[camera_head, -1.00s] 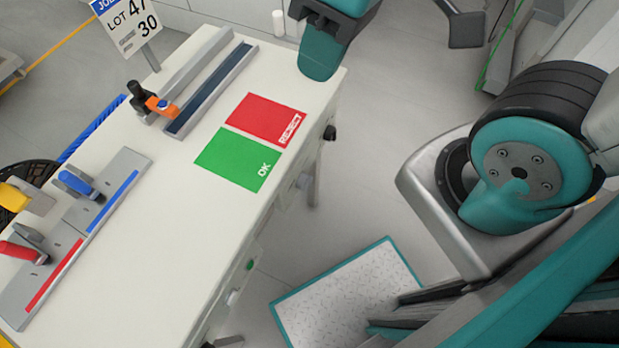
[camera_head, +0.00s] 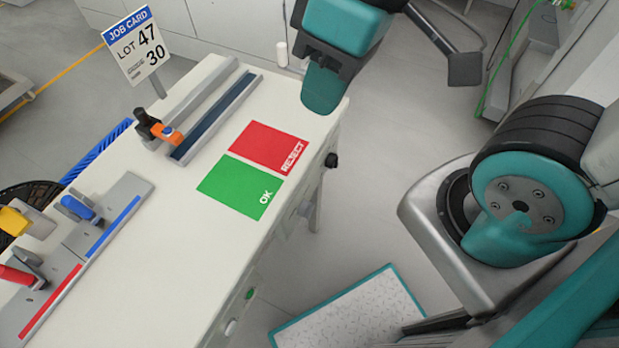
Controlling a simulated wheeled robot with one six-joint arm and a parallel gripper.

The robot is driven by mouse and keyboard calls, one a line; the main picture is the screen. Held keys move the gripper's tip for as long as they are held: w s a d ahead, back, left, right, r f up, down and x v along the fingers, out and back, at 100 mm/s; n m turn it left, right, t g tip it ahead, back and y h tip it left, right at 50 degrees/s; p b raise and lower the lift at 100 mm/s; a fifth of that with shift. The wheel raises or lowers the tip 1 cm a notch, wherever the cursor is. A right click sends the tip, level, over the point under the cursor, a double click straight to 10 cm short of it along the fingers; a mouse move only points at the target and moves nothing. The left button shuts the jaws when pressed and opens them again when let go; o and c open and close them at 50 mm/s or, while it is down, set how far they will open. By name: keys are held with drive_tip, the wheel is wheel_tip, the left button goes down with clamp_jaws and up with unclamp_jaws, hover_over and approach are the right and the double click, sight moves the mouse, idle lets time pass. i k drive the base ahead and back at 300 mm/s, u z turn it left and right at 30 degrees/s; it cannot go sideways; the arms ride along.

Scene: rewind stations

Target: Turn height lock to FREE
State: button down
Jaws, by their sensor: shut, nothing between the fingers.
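My gripper (camera_head: 322,88), with teal finger parts, hangs at the top centre, over or just beyond the table's far right corner. It is shut and empty; its exact height above the table cannot be told. A black knob (camera_head: 331,160) sticks out from the right side of the table, below and slightly right of my gripper in the picture, apart from it. No label marked height lock or FREE is readable, so I cannot tell whether this knob is the lock or how it is turned.
The white table (camera_head: 180,240) carries a green OK mat (camera_head: 235,187), a red REJECT mat (camera_head: 265,147), a rail with an orange and black clamp (camera_head: 160,130), and a fixture with blue (camera_head: 78,208) and red handles. A job card (camera_head: 135,47) stands behind.

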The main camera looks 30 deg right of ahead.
sight(304, 210)
drive_tip(key=u, duration=0.7)
drive_tip(key=k, duration=1.1)
drive_tip(key=z, duration=1.25)
drive_tip(key=i, duration=0.5)
drive_tip(key=u, duration=0.05)
